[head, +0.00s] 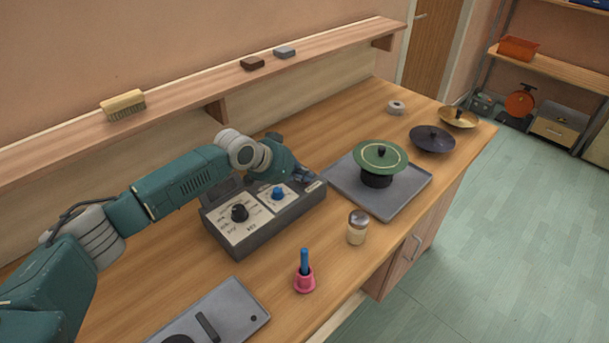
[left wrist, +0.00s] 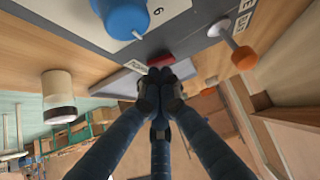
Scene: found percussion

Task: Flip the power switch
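A dark grey control box (head: 233,243) stands on the workbench with a black knob (head: 239,212) and a blue knob (head: 278,193) on pale dial panels. The blue knob (left wrist: 122,16) also shows large in the left wrist view. There, a small red switch (left wrist: 161,59) is on the box face, just beyond my fingertips. My left gripper (head: 304,174) is over the box's far right corner. In the left wrist view my left gripper (left wrist: 159,76) has its fingertips together, with nothing seen between them. Contact with the switch cannot be told. My right gripper is out of view.
An orange-tipped stalk (left wrist: 243,55) stands on the box near the fingers. A shelf (head: 193,98) runs along the wall behind.

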